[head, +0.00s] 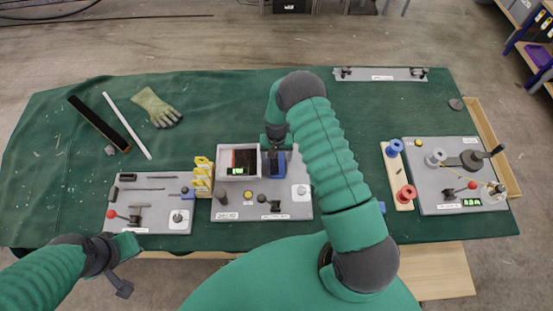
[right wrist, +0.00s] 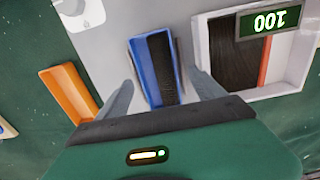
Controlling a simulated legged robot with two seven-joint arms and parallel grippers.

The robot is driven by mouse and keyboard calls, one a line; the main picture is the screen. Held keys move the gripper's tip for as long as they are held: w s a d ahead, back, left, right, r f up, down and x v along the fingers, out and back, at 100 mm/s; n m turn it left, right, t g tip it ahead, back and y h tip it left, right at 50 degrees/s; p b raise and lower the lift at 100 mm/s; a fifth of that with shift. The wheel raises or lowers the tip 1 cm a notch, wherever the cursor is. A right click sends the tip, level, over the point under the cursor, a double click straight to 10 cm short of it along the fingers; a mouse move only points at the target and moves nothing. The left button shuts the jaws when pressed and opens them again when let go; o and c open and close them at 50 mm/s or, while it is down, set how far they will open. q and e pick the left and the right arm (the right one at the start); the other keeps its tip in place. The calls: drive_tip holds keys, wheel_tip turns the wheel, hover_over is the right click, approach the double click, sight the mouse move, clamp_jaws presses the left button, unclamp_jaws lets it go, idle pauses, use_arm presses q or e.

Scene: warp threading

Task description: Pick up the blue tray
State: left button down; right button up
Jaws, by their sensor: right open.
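The blue tray (right wrist: 143,72) has a dark strip along its inside and lies on a grey board. In the head view the blue tray (head: 287,160) shows partly beneath my right gripper (head: 275,146), just right of a white-framed box. In the right wrist view my right gripper (right wrist: 160,78) is open, with one finger on either side of the tray. I see no clear contact, and the height gap is hard to tell. My left gripper (head: 122,284) is at the lower left, off the table's front edge and far from the tray; its jaw opening is unclear.
The white-framed box (head: 223,151) with a green display stands close beside the tray. Yellow holders (head: 202,175) stand left of the box. A spool rack (head: 397,177) stands right. Green cloth (head: 225,100) behind the boards is mostly free.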

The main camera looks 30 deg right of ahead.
drive_tip(key=shift+s+a+f, duration=0.2)
drive_tip(key=shift+a+f, duration=0.05)
drive_tip(key=shift+f, duration=0.3)
drive_tip(key=shift+w+d+f, duration=0.15)
drive_tip(key=shift+w+f, duration=0.05)
drive_tip(key=shift+w, duration=0.05)
drive_tip(key=shift+c, duration=0.2)
drive_tip(key=shift+d+f, duration=0.1)
drive_tip(key=shift+d, duration=0.1)
drive_tip(key=shift+c, duration=1.2)
drive_tip(key=shift+s+d, duration=0.1)
drive_tip(key=shift+d, duration=0.05)
drive_tip(key=c, duration=0.7)
drive_tip(key=shift+a, duration=0.25)
clamp_jaws()
